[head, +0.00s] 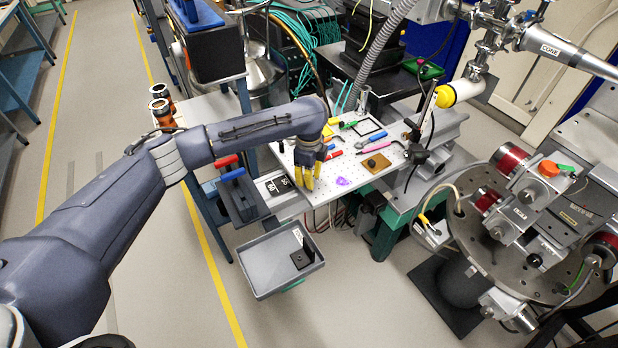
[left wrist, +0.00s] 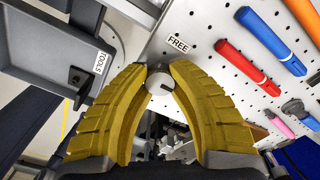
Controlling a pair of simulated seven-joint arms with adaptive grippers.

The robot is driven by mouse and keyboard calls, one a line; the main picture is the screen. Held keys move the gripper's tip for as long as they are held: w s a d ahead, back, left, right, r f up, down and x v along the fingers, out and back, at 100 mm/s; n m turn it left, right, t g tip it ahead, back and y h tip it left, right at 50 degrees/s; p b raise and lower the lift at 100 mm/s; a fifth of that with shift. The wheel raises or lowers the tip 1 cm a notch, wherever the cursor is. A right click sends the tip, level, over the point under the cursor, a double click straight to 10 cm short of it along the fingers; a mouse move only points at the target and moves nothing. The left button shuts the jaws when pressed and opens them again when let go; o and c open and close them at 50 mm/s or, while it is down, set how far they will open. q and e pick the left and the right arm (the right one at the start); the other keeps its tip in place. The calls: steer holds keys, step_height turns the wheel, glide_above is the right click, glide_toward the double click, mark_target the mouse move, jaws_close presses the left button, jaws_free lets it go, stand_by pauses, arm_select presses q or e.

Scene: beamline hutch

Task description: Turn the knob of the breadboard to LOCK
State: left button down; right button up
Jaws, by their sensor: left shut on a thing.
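The breadboard (head: 357,181) is a white perforated plate on the bench in the middle of the head view. Its knob (left wrist: 158,82) is a small pale round piece with a dark mark, near the board's edge in the left wrist view. A FREE label (left wrist: 178,43) sits on the board just beyond it. No LOCK label can be made out. My left gripper (head: 308,180) is at the board's near left edge with its yellow fingers pointing down. In the left wrist view its fingertips (left wrist: 159,77) are closed on either side of the knob. The knob is hidden in the head view.
A grey tray (head: 262,284) with a black block hangs below the near edge. Optics equipment stands at the right.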

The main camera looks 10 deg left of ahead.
arm_select(q)
steer(key=shift+a+m, duration=0.15)
steer(key=shift+m, duration=0.15)
steer(key=c, duration=1)
jaws_free()
steer(key=shift+c, duration=0.2)
step_height(320, 180, up, 12)
